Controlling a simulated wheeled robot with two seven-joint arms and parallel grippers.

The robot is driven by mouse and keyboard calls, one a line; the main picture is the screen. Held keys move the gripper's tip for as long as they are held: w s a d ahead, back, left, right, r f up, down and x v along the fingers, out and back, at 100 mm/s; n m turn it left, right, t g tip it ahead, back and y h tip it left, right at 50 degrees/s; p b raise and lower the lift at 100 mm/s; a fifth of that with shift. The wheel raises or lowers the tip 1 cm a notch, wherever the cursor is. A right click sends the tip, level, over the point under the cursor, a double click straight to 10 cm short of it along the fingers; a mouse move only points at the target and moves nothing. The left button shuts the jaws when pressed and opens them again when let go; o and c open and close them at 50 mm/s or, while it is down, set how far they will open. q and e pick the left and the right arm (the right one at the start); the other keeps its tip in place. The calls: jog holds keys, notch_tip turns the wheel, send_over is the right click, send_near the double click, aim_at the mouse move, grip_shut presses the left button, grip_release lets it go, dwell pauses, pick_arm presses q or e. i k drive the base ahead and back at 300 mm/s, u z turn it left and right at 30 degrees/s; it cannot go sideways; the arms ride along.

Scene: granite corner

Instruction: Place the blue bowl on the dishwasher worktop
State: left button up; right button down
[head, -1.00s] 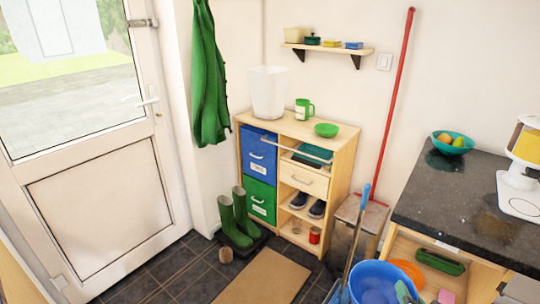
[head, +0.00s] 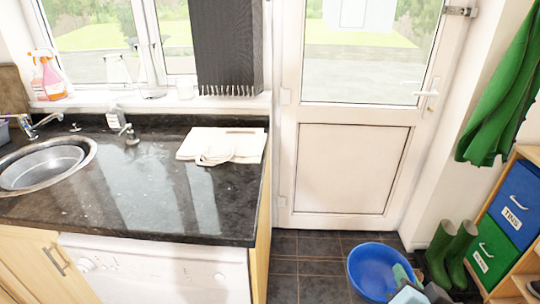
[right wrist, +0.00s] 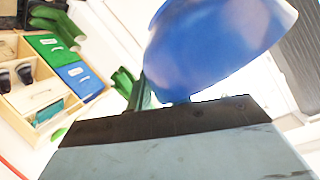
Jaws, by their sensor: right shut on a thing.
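The blue bowl (head: 368,272) is in the lower right of the head view, in front of the dark tiled floor. My right gripper (head: 402,278) is shut on its right-hand rim and holds it tilted. In the right wrist view the bowl (right wrist: 215,45) fills the top, its outer side showing, with the fingers (right wrist: 165,95) at its rim partly hidden by the gripper body. The dishwasher worktop (head: 110,205) is the black granite top at the left, above the white dishwasher (head: 155,272). The bowl is apart from it, to its right. My left gripper is not in view.
A folded cloth (head: 222,145) lies on the worktop's back right. A round sink (head: 45,165) and tap stand at left. The granite between sink and front right corner is clear. A door (head: 350,165), green boots (head: 448,250) and a cabinet (head: 515,215) are to the right.

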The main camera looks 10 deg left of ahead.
aim_at(187, 199)
jog(key=u, duration=0.95)
jog(key=i, duration=1)
